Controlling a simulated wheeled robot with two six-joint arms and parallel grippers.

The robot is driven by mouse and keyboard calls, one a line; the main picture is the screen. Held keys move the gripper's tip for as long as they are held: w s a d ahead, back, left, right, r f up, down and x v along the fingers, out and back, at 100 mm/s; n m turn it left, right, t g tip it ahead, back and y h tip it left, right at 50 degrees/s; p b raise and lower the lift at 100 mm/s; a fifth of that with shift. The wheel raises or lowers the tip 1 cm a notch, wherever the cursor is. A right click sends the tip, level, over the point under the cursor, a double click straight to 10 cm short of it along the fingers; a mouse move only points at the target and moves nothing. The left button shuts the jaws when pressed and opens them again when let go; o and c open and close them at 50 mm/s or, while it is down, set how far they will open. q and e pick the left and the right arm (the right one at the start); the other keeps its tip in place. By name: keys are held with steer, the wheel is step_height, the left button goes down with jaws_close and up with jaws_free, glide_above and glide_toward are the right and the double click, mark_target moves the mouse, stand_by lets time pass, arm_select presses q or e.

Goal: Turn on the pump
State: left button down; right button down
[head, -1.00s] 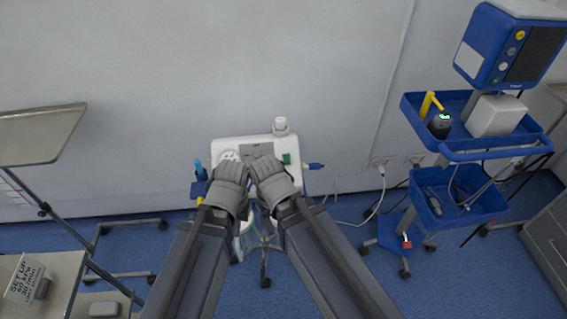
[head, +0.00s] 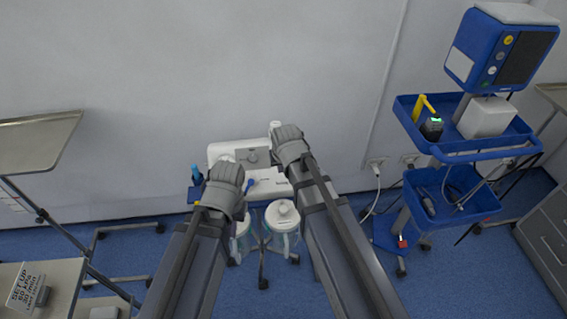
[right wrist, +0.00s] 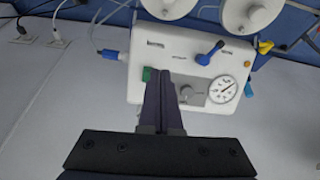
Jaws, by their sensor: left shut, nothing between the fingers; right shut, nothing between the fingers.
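The pump (head: 262,146) is a white box on a stand against the wall, partly covered by my grippers in the head view. In the right wrist view its front (right wrist: 145,50) shows a green switch (right wrist: 148,74), a blue lever (right wrist: 208,54), a round gauge (right wrist: 222,89) and a grey knob (right wrist: 190,95). My right gripper (head: 287,132) is shut and empty over the pump's right end. In the right wrist view its fingertips (right wrist: 160,76) overlap the switch's edge; contact and the switch's position cannot be told. My left gripper (head: 228,168) is shut and empty at the pump's left front.
Lidded clear jars (head: 283,217) hang below the pump. A blue cart (head: 463,148) with a monitor (head: 500,55) stands on the right. A metal tray table (head: 38,140) and a side table with a setup card (head: 28,285) are on the left. A cable runs to wall sockets (head: 376,163).

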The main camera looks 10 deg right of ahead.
steer(key=shift+m+t, duration=0.4)
steer(key=shift+t, duration=0.1)
steer(key=w, duration=0.1)
steer(key=w+d+r, duration=0.1)
steer(key=w+d, duration=0.1)
steer(key=w, duration=0.1)
steer(key=shift+d+r, duration=0.1)
steer(key=shift+r, duration=0.15)
steer(key=shift+f, duration=0.1)
steer(key=b+x, duration=1.2)
steer(key=x, duration=0.2)
